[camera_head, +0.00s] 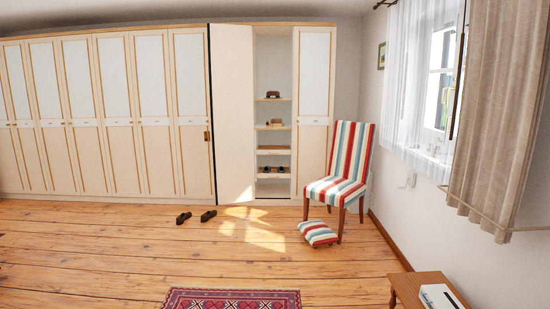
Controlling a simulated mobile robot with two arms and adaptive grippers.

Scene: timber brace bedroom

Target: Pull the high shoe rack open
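A tall cream wardrobe (155,100) lines the back wall. One of its doors (231,120) stands open, baring a narrow compartment with several shelves or racks one above another. An upper rack (272,99) carries a brown item (273,94). A lower rack (273,127) carries a small dark item. Below it is a rack with a pale front (273,151), and a bottom rack (273,176) holds dark shoes. I cannot tell which of these is the high shoe rack; none clearly sticks out of the compartment. Neither of my grippers is in view.
A striped chair (347,155) and a striped footstool (318,233) stand right of the open compartment. Two dark shoes (208,215) lie on the wooden floor before the wardrobe. A red rug (232,299) and a small wooden table (405,287) are nearer. The mid-floor is clear.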

